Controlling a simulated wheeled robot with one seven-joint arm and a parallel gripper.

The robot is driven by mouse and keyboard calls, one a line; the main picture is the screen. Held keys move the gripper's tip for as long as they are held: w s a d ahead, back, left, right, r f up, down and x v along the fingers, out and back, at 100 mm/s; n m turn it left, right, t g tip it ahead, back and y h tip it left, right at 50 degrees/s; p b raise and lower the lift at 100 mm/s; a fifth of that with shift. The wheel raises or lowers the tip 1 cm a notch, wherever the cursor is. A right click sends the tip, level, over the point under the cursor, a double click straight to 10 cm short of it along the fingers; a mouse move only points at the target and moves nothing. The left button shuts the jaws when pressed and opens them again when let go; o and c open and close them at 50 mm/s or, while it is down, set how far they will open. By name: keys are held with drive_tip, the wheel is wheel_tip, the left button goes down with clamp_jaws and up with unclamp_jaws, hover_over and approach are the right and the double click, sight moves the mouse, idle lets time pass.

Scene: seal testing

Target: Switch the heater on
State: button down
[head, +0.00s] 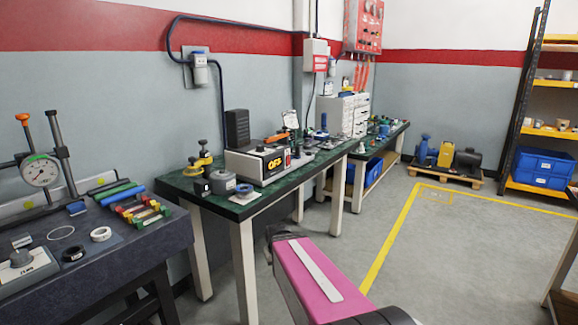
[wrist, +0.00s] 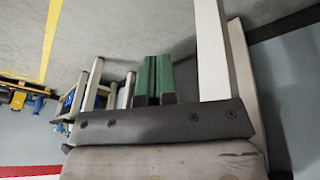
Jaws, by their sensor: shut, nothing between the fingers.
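The heater (head: 258,165), a light box with an orange label, dark knobs and a red switch (head: 288,158) at its right end, stands on the green-topped bench in the head view. A dark upright block (head: 237,128) rises behind it. I cannot read whether it is on. My gripper (wrist: 157,60) shows in the wrist view as two green-padded fingers side by side, shut and empty. They point over the floor and bench legs, apart from the heater. The heater is not recognisable in the wrist view. In the head view my pink arm is low in front of the bench, and the gripper is not clear.
Yellow clamps (head: 204,160), a grey round part (head: 222,183) and a blue ring (head: 244,190) sit left of the heater. A dark table (head: 150,245) with a dial gauge (head: 41,171) stands left. The floor right of the bench is open.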

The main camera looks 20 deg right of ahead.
sight(288, 161)
drive_tip(key=w+d+r+n+t+h, duration=0.2)
drive_tip(key=w+d+r+t, duration=0.4)
drive_tip(key=w+d, duration=0.45)
drive_tip(key=w+d+r+n+t+y, duration=0.1)
drive_tip(key=w+d+r+n+t, duration=0.2)
drive_tip(key=r, duration=0.4)
drive_tip(key=w+d+r+n+t+y, duration=0.1)
drive_tip(key=w+d+r+n+t, duration=0.3)
drive_tip(key=r, duration=0.4)
drive_tip(key=w+d+r+n+t+y, duration=0.1)
drive_tip(key=w+d+r+n+t, duration=0.3)
drive_tip(key=r, duration=0.3)
drive_tip(key=shift+w+d+r+n+t, duration=0.25)
drive_tip(key=shift+d+n+t, duration=0.35)
drive_tip(key=shift+n+t, duration=0.2)
drive_tip(key=shift+w+a+f, duration=0.2)
drive_tip(key=shift+w+a, duration=0.7)
drive_tip(key=shift+w, duration=0.25)
drive_tip(key=shift+w+a+f, duration=0.15)
drive_tip(key=shift+w+a, duration=0.75)
drive_tip(key=shift+w, duration=0.25)
drive_tip(key=shift+w+a+f, duration=0.2)
drive_tip(key=shift+w+a, duration=0.7)
drive_tip(key=shift+w, duration=0.25)
drive_tip(key=shift+w+a, duration=0.1)
drive_tip(key=shift+w+a, duration=0.2)
drive_tip(key=shift+w, duration=0.05)
